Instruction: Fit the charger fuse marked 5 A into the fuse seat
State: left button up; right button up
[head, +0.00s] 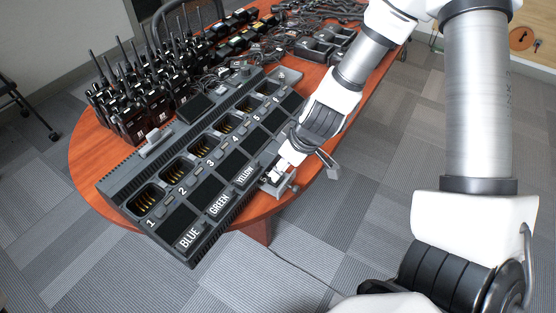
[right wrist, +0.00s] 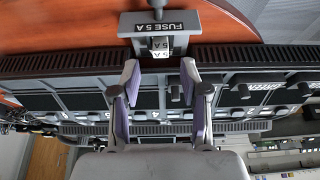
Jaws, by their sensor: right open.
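The fuse seat is a grey block labelled "FUSE 5 A" (right wrist: 160,23) at the charger's edge in the right wrist view. The fuse, a small piece with a white "5 A" label (right wrist: 160,45), is at the middle of the seat; I cannot tell how deep it sits. My right gripper (right wrist: 160,72) is open, its fingertips apart on either side of the fuse and just short of it. In the head view my right gripper (head: 274,178) is at the charger's near right edge and hides most of the fuse. My left gripper is not in view.
The long charger (head: 160,178) has numbered bays and colour labels, BLUE, GREEN and YELLOW. Several black radios (head: 130,100) stand behind it on the wooden table (head: 88,160). Cables and other gear fill the far end. The carpet is open at the front.

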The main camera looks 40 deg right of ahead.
jog(key=p+v, duration=0.6)
jog(key=v, duration=0.2)
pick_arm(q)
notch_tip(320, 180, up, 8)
pick_arm(e)
jog(key=s+a+f+m+g+h, duration=0.1)
jog(key=s+a+f+m+g, duration=0.1)
jog(key=s+f, duration=0.6)
jog(key=s+a+f+m+g, duration=0.2)
jog(key=s+a+f+m, duration=0.1)
jog(key=s+f, duration=0.5)
notch_tip(320, 180, down, 4)
jog(key=shift+s+a+r+h, duration=0.1)
jog(key=shift+s+a+h, duration=0.05)
jog(key=shift+a+h, duration=0.3)
